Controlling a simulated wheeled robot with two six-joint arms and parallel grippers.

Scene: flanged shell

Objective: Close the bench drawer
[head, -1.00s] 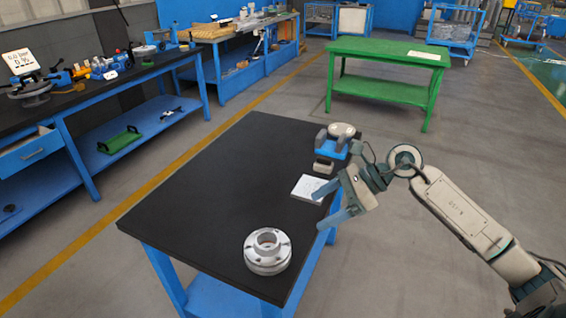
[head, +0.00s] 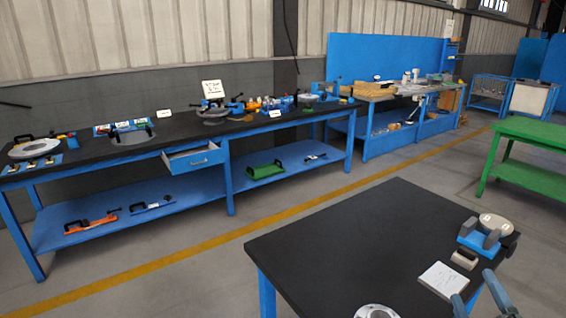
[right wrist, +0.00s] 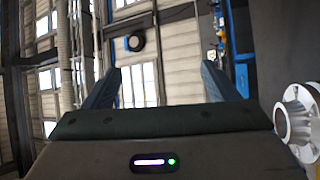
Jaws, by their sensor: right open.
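The bench drawer (head: 195,158) is a blue-fronted drawer under the black top of the long blue bench (head: 110,158) along the wall. It stands pulled out, and its light inside shows above the front. A small handle is on its front face. My right gripper (head: 478,300) is at the bottom right of the head view, over the near table's right edge, far from the drawer. Its fingers are apart and empty; they also show in the right wrist view (right wrist: 160,85). My left gripper is not in view.
A black-topped table (head: 350,235) stands between me and the bench. It bears a flanged shell (head: 376,312), a white plate (head: 443,279) and a blue fixture (head: 480,238). Bare floor with a yellow line (head: 190,250) lies before the bench. A green table (head: 525,150) stands right.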

